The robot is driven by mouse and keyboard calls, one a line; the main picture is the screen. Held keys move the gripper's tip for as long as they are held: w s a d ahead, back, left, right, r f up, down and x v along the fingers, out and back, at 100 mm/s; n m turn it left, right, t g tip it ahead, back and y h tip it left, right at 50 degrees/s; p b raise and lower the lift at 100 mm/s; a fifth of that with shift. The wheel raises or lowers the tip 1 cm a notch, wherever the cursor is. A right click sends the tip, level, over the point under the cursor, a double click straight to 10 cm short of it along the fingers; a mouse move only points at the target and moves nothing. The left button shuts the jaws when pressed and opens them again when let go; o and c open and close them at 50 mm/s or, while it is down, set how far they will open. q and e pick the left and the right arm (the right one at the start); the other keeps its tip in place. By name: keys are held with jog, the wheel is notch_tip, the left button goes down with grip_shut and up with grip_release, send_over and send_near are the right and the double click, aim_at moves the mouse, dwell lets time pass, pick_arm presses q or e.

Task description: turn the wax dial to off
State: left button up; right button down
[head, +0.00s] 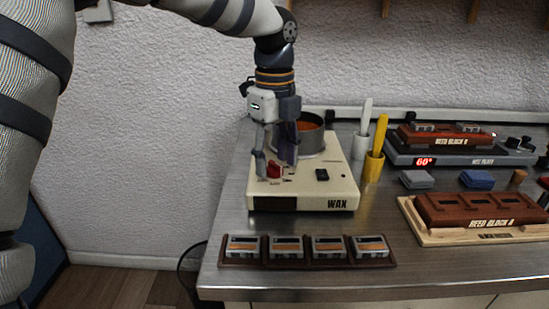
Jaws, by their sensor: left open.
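The wax unit (303,190) is a cream box marked WAX near the left end of the metal bench. Its red dial (274,170) sits on the top face, toward the front left. A black switch (322,175) is to the right of the dial. A metal pot (313,139) with orange contents stands at the back of the unit, partly hidden by my gripper. My left gripper (274,166) points down with its fingers apart, one on each side of the red dial; I cannot tell whether they touch it. The dial's setting is too small to read. My right gripper is not in view.
A dark tray (226,262) with several small reed units lies along the front edge. White and yellow cups (373,167) with tools stand right of the wax unit. Reed block A (478,209) and a heated plate reading 60° (460,155) are farther right.

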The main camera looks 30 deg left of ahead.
pick_arm(q)
jog(key=shift+f, duration=0.35)
jog(key=shift+c, duration=0.4)
grip_shut()
